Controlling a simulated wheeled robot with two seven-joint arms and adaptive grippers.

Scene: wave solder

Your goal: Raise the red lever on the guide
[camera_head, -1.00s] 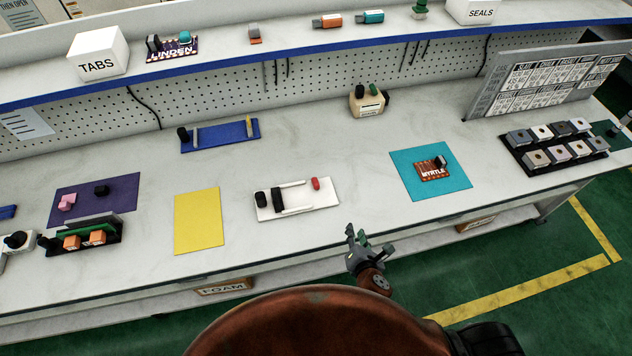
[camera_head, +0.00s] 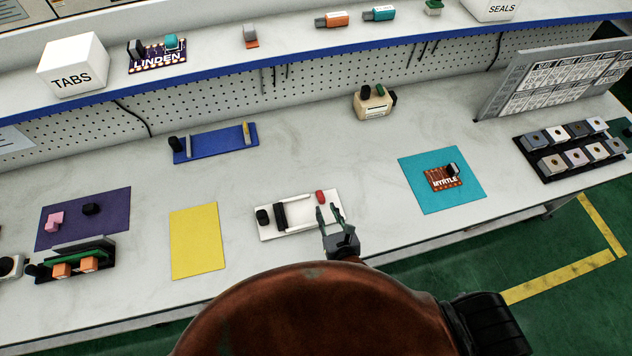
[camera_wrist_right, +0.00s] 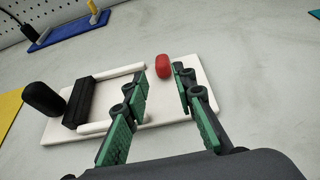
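The guide is a white plate (camera_head: 268,232) on the bench, with white rails, a black bar (camera_head: 280,215) and a black knob (camera_head: 263,217) at its left. The red lever (camera_head: 320,197) is a small rounded piece at its right end. In the right wrist view the red lever (camera_wrist_right: 163,67) lies just beyond and between the fingertips, with no clear contact. My right gripper (camera_head: 326,209) is open and empty over the plate's right end; its green-padded fingers show in the right wrist view (camera_wrist_right: 160,80). My left gripper is not in view.
A yellow mat (camera_head: 197,240) lies left of the guide and a teal mat (camera_head: 425,199) with a brown board lies right. A blue fixture (camera_head: 215,143) and a beige box (camera_head: 373,103) stand behind. Bench around the guide is clear.

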